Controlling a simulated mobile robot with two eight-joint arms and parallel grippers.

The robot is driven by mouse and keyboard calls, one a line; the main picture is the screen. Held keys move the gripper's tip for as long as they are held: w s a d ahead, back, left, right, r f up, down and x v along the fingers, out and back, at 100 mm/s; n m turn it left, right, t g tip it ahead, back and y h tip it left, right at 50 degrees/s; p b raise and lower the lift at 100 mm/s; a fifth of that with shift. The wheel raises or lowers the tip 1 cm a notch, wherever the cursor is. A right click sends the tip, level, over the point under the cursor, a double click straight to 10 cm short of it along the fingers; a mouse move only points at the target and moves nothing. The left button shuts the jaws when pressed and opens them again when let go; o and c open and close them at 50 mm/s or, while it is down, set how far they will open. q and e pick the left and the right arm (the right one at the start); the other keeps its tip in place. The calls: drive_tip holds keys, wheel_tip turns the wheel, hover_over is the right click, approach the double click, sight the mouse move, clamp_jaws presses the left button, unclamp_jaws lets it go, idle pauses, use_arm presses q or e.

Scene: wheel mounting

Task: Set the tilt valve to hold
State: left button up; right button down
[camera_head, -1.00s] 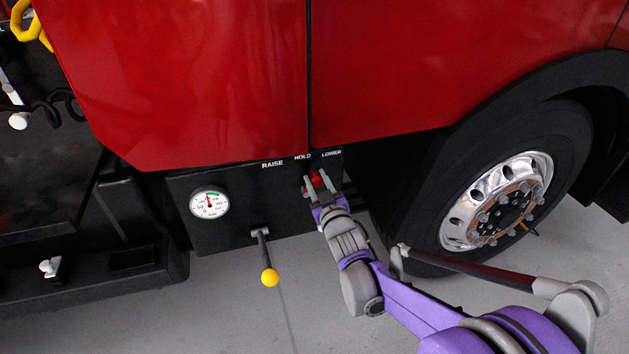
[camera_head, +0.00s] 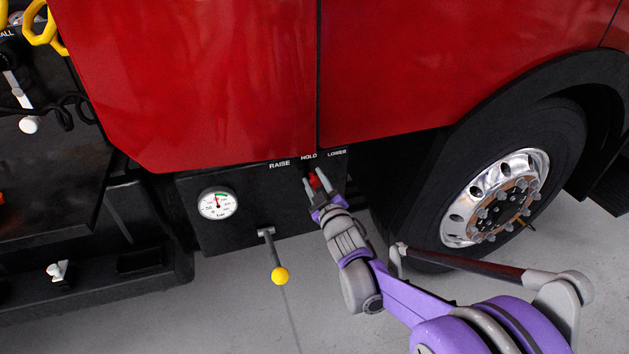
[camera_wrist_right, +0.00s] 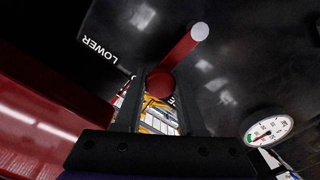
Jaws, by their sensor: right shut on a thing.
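The tilt valve's red handle (camera_head: 316,181) is on the black panel under the red cab, below the RAISE, HOLD and LOWER labels (camera_head: 308,156). In the head view my right gripper (camera_head: 315,180) has a finger on each side of the red part and hides much of it. In the right wrist view the red lever (camera_wrist_right: 183,48) with a pale end slants up to the right from a round red part. The right gripper (camera_wrist_right: 160,105) is shut on this valve handle. Which label the handle points to is hard to tell. My left gripper is not in view.
A pressure gauge (camera_head: 217,203) and a lever with a yellow knob (camera_head: 279,275) are left of the valve. The yellow knob sticks out below the panel. A large wheel (camera_head: 495,198) stands to the right of my arm. Grey floor is clear below.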

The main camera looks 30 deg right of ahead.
drive_tip(key=c, duration=0.5)
unclamp_jaws()
drive_tip(key=p+v, duration=0.1)
drive_tip(key=v, duration=1)
drive_tip(key=shift+a, duration=0.15)
